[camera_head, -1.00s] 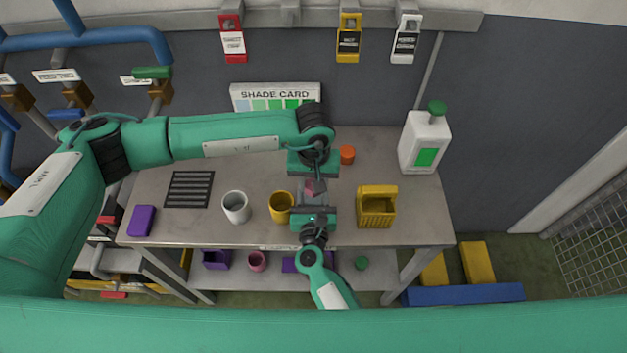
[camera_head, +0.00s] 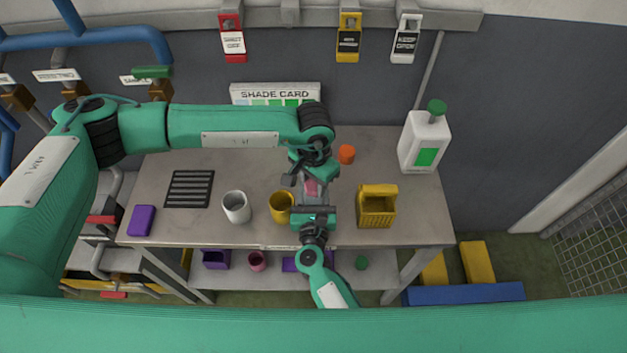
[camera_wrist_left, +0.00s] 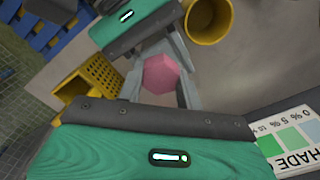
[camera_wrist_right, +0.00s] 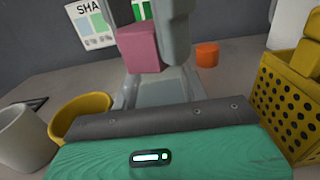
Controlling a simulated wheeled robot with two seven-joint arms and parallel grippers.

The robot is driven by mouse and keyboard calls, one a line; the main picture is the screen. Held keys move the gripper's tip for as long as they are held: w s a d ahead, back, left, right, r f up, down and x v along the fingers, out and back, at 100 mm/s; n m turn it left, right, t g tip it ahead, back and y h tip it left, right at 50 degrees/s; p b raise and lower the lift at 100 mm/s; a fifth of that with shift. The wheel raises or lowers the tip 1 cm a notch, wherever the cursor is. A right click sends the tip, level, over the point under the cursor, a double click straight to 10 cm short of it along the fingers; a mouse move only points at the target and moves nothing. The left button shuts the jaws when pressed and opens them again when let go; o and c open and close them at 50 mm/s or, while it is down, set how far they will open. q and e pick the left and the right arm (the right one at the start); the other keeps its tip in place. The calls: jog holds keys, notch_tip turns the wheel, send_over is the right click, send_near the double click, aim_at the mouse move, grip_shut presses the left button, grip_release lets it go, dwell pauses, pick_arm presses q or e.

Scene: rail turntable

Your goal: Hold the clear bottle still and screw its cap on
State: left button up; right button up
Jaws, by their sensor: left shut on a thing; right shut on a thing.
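The pink cap (camera_wrist_left: 166,75) is between the fingers of my left gripper (camera_wrist_left: 160,78); it also shows in the head view (camera_head: 311,187) and the right wrist view (camera_wrist_right: 138,47). My left gripper comes from above and is shut on the cap. The clear bottle (camera_wrist_right: 158,90) is a faint see-through shape below the cap in the right wrist view. My right gripper (camera_head: 313,197) comes from the front, low over the table, and is shut on the bottle. The fingers hide much of the bottle, and I cannot tell whether the cap touches its neck.
A yellow cup (camera_head: 281,208) and a white cup (camera_head: 236,207) stand left of the grippers. A yellow perforated basket (camera_head: 377,207) stands close on the right. An orange cylinder (camera_head: 347,154) lies behind. A white jug (camera_head: 425,142) is at the back right. The table's left part holds free room.

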pick_arm(q)
jog(key=m, duration=0.3)
jog(key=shift+m, duration=0.3)
jog(key=o, duration=1.1)
jog(key=shift+o, duration=0.4)
jog(key=shift+r, duration=2.05)
